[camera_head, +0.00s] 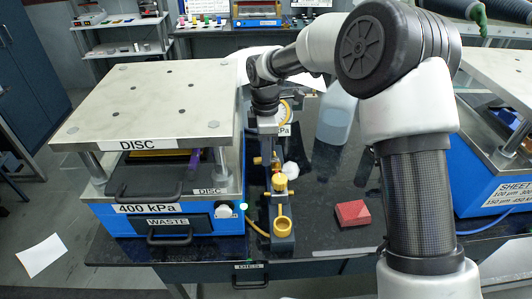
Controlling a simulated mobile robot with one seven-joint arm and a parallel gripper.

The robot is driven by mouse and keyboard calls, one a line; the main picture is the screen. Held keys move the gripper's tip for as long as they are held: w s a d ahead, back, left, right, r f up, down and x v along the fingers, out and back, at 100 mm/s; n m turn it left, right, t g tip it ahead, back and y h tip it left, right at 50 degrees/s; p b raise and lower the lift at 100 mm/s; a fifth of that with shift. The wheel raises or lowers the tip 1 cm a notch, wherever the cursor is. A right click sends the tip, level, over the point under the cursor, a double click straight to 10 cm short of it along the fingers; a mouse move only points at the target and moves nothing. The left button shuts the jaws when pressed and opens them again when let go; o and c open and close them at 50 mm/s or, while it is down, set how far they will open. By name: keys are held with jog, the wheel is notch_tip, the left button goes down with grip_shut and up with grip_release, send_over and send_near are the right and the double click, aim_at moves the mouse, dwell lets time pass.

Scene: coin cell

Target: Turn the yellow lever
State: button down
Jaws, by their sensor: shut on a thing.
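My gripper (272,162) points down over a narrow column of grey and brass-yellow fittings between the two blue machines. Its jaws are shut on a small yellow part, which appears to be the yellow lever (276,168); the jaws hide most of it, so its angle cannot be told. Below it on the same column are a yellow knob (280,183) and a yellow ring-shaped cup (282,225).
A blue press (140,221) marked "400 kPa" and "DISC" stands close on the left, with a wide metal top plate (150,98). A translucent bottle (336,112) and a red block (352,214) are on the dark bench to the right. Another blue machine (480,188) stands far right.

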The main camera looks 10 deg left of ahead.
jog(key=shift+w+m, duration=0.15)
jog(key=shift+m, duration=0.35)
jog(key=c, duration=1.7)
grip_release()
jog(key=shift+r, duration=0.15)
notch_tip(320, 180, up, 17)
jog(key=shift+r+p, duration=0.1)
jog(key=shift+p, duration=0.35)
